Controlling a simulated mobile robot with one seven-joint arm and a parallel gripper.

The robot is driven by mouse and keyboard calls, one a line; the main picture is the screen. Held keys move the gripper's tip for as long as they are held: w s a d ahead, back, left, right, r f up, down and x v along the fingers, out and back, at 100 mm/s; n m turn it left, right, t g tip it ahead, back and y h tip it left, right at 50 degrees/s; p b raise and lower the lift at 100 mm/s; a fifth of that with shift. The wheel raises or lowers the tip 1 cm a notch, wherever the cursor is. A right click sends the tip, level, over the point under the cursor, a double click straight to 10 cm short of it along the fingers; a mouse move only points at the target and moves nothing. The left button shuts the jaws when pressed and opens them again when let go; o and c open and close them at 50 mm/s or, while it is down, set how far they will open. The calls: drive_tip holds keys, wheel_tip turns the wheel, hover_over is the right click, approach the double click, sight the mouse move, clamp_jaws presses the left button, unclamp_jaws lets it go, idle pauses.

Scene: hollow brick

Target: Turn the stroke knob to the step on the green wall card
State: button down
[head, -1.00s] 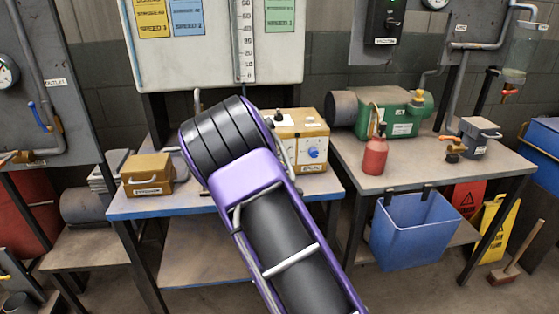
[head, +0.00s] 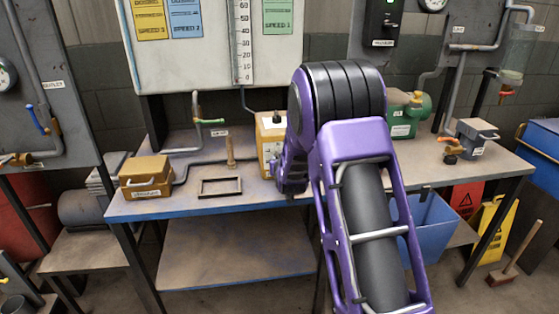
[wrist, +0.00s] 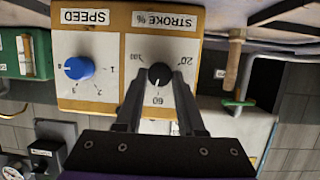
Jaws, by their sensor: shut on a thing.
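The black stroke knob (wrist: 159,76) sits on the white STROKE % panel, which looks upside down in the wrist view, with 20, 60 and 100 marked around it. A small pale mark on the knob seems to face the 60 side. My gripper (wrist: 159,86) is shut on the knob, one finger on each side.
A blue speed knob (wrist: 78,67) is beside the stroke panel. A wooden-handled upright (head: 230,152), a dark frame (head: 220,187) and an ochre box (head: 147,176) stand on the bench to the left. A green pump (head: 405,118) is behind my arm.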

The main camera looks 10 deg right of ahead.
drive_tip(key=m+y, duration=0.1)
drive_tip(key=m, duration=0.1)
drive_tip(key=m+y, duration=0.1)
drive_tip(key=m, duration=0.1)
drive_tip(key=m+y, duration=0.2)
drive_tip(key=shift+d+m+t, duration=0.3)
drive_tip(key=shift+d, duration=0.05)
idle(0.5)
drive_tip(key=c, duration=0.5)
unclamp_jaws()
drive_tip(key=p+v, duration=0.2)
drive_tip(key=v, duration=1.5)
drive_tip(key=shift+s+d, duration=0.1)
drive_tip(key=shift+s, duration=0.1)
